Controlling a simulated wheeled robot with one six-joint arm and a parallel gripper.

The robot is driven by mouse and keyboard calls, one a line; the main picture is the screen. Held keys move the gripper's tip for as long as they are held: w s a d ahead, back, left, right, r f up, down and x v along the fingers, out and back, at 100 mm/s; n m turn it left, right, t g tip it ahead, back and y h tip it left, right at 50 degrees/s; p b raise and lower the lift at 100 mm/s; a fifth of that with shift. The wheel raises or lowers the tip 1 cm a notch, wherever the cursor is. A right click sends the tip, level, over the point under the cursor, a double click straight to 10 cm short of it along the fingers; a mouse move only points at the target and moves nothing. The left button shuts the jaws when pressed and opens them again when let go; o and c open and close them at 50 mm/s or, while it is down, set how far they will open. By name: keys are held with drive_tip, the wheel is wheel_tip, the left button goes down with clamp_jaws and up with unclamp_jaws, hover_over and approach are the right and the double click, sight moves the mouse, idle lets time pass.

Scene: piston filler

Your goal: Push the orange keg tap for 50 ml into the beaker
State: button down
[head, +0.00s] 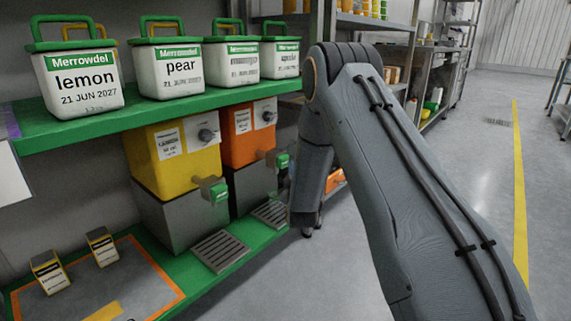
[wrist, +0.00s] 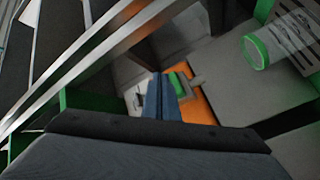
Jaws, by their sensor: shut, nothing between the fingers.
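The orange keg (head: 240,146) stands on the green lower shelf in the head view, partly hidden by my arm. Its grey tap with a green front (head: 283,160) points out to the right. In the wrist view, the orange keg (wrist: 202,107) shows behind my gripper, with a green tap part (wrist: 181,83) close to the fingertips; contact cannot be told. My gripper (wrist: 162,88) is shut and empty; my arm hides it in the head view. A clear vessel with a green rim (wrist: 257,53), probably the beaker, shows at the upper right of the wrist view.
A yellow keg (head: 180,150) with its own tap stands left of the orange one. Grey drip grates (head: 220,250) lie before the kegs. White tubs (head: 75,82) line the upper green shelf. Open floor (head: 480,130) lies to the right.

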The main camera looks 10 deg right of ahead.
drive_tip(key=shift+w+a, duration=0.1)
drive_tip(key=shift+a, duration=0.05)
drive_tip(key=shift+w+a, duration=0.15)
drive_tip(key=shift+w, duration=0.05)
idle(0.3)
drive_tip(key=shift+w+a, duration=0.4)
drive_tip(key=shift+w, duration=0.15)
idle(1.1)
drive_tip(key=shift+s+d, duration=0.1)
idle(0.4)
drive_tip(key=shift+s+d+p, duration=0.55)
drive_tip(key=shift+s+p, duration=0.05)
drive_tip(key=shift+s, duration=0.15)
drive_tip(key=s+d+p, duration=0.1)
drive_tip(key=s, duration=0.1)
drive_tip(key=s+d+p, duration=0.1)
drive_tip(key=s+d, duration=0.1)
drive_tip(key=shift+p, duration=0.3)
idle(1.4)
